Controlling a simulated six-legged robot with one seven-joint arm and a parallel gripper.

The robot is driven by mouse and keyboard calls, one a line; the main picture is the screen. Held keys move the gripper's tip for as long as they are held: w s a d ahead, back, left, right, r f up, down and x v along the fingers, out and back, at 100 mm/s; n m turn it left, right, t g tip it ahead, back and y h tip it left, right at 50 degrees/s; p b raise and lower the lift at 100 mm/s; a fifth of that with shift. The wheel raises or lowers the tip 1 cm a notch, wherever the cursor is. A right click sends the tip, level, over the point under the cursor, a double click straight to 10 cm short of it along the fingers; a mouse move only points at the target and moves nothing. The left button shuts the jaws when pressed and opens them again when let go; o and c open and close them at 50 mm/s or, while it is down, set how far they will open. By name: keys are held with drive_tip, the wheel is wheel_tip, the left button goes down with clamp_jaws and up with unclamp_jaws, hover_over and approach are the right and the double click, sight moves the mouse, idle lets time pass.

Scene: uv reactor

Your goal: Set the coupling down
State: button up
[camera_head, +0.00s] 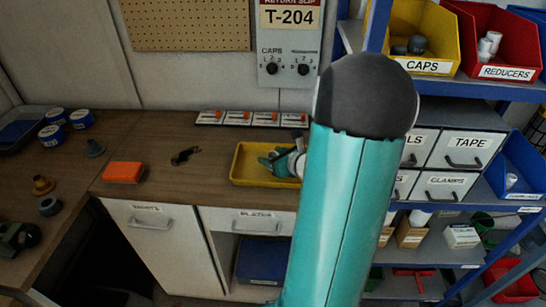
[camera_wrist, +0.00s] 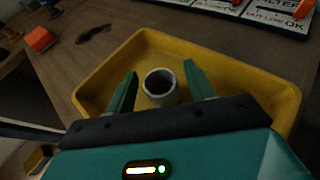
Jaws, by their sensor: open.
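The coupling (camera_wrist: 160,84) is a short grey tube, seen in the wrist view with its round opening facing up. It stands in the yellow tray (camera_wrist: 98,72). My gripper (camera_wrist: 161,76) is open, with one teal finger on each side of the coupling. Small gaps seem to show between the fingers and the coupling, but I cannot tell whether either touches. In the head view, my gripper (camera_head: 270,162) is low in the yellow tray (camera_head: 240,165) on the bench. My arm hides the tray's right end there, and I cannot make out the coupling.
An orange block (camera_head: 123,172) and a dark clip-like piece (camera_head: 185,156) lie left of the tray. A row of labelled cards (camera_head: 238,118) lies behind it. Blue-capped tins (camera_head: 51,135) stand at the far left. A shelf of bins (camera_head: 424,40) stands at right.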

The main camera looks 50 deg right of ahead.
drive_tip(key=v, duration=0.7)
drive_tip(key=shift+s+r, duration=0.1)
drive_tip(key=shift+s, duration=0.15)
drive_tip(key=w+a+r+n+g+y, duration=0.25)
drive_tip(key=a+n, duration=0.55)
drive_tip(key=a, duration=0.4)
drive_tip(key=w+a+r+n+g+y, duration=0.1)
drive_tip(key=a+r+n+g+y, duration=0.25)
drive_tip(key=a+n, duration=0.65)
drive_tip(key=s+a+r+n+g+h, duration=0.1)
drive_tip(key=s+a+r+n+h, duration=0.1)
drive_tip(key=a+n, duration=0.4)
drive_tip(key=s+a+r+n+h, duration=0.2)
drive_tip(key=s+a+r+n, duration=0.2)
drive_tip(key=n, duration=0.9)
drive_tip(key=s+a, duration=0.2)
drive_tip(key=s, duration=0.1)
drive_tip(key=shift+a+r+g+h, duration=0.2)
drive_tip(key=shift+a+g+h, duration=0.1)
drive_tip(key=shift+g, duration=0.1)
